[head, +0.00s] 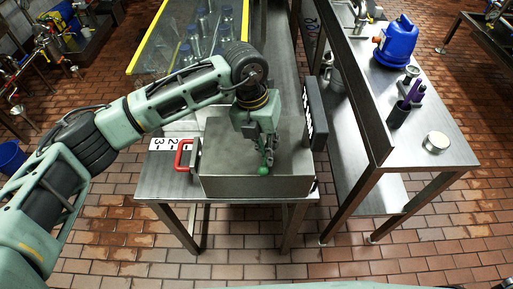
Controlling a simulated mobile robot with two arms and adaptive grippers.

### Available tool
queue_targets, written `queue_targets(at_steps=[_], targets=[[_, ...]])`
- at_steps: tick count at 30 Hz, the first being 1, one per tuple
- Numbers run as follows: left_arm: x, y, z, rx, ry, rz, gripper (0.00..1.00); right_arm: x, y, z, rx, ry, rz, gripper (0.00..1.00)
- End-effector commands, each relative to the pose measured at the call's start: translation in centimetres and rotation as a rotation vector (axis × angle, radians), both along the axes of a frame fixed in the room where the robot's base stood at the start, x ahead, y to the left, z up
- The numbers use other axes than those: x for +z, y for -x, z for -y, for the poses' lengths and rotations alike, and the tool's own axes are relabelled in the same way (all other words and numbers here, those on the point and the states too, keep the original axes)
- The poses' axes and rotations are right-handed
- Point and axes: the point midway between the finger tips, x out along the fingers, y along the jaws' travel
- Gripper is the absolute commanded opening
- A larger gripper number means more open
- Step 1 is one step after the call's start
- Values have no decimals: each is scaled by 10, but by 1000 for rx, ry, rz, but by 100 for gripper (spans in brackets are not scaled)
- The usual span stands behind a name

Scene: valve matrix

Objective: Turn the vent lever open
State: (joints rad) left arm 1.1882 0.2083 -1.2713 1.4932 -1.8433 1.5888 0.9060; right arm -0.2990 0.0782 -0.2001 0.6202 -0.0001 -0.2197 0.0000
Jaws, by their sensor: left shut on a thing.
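A steel box (257,186) stands on a steel table in the middle of the head view. A small lever with a green ball knob (263,171) is at the box's top, near its front edge. My left gripper (266,158) reaches down over the box and is shut on this lever, just above the knob. The gripper hides most of the lever, so its angle is hard to tell. A red handle (182,158) sits at the box's left side, apart from the gripper. My right gripper is not in view.
A numbered white plate (167,144) lies left of the box. A dark panel (315,112) stands close on its right. A yellow-edged bin with clear bottles (160,45) is behind. A steel bench at right holds a blue container (397,43) and a round tin (435,142).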

Motion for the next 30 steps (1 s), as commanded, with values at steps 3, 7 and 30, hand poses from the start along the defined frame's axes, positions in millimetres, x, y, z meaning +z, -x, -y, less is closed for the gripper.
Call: queue_targets(at_steps=[3, 7, 30], targets=[[4, -5, 1, 14, 1, 10, 0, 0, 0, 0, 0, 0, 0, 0], [4, -5, 1, 15, 1, 9, 0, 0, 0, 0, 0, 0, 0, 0], [7, -2, 1, 6, 1, 4, 27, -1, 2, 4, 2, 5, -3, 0]])
